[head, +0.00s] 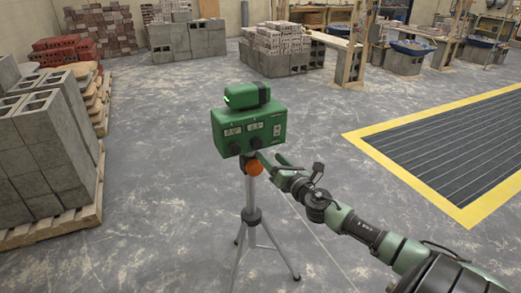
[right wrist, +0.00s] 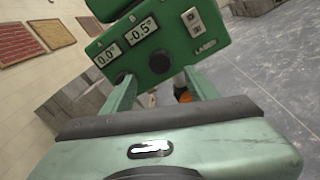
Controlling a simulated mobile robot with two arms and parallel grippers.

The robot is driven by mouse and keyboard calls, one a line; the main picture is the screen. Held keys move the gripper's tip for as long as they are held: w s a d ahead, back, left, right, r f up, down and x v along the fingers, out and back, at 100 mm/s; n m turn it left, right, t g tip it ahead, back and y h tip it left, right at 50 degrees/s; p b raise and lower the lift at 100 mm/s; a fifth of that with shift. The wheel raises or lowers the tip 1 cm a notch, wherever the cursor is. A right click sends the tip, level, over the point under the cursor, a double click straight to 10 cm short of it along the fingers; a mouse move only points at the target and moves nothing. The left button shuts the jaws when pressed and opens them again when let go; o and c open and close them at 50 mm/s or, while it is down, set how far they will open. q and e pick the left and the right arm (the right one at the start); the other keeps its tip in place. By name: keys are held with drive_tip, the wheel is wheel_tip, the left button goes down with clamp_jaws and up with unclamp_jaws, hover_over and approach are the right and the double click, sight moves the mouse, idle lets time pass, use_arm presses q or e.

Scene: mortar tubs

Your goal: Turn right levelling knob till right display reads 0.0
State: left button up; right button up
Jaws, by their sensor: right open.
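The green levelling box (head: 277,118) stands on a tripod (head: 253,215). Its right levelling knob (right wrist: 160,62) is dark and round, below the right display (right wrist: 141,31), which reads -0.5°. The left display (right wrist: 105,57) reads 0.0°, with the left knob (right wrist: 124,79) below it, partly covered by a finger. In the head view the right knob (head: 256,142) is just beyond my right gripper (head: 272,158). That gripper is open and empty, its fingers pointing at the box; in the right wrist view its fingers (right wrist: 160,85) spread below the right knob, apparently not gripping it. My left gripper is out of view.
An orange knob (head: 253,168) sits on the tripod head under the box. Grey blocks on a pallet (head: 50,226) stand at the left. Open concrete floor surrounds the tripod, and a yellow-edged grating (head: 395,177) lies at the right.

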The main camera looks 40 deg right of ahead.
sight(258, 145)
drive_tip(key=w, duration=0.2)
drive_tip(key=w+d, duration=0.1)
drive_tip(key=w, duration=0.4)
drive_tip(key=shift+w+d, duration=0.15)
drive_tip(key=shift+w, duration=0.15)
clamp_jaws()
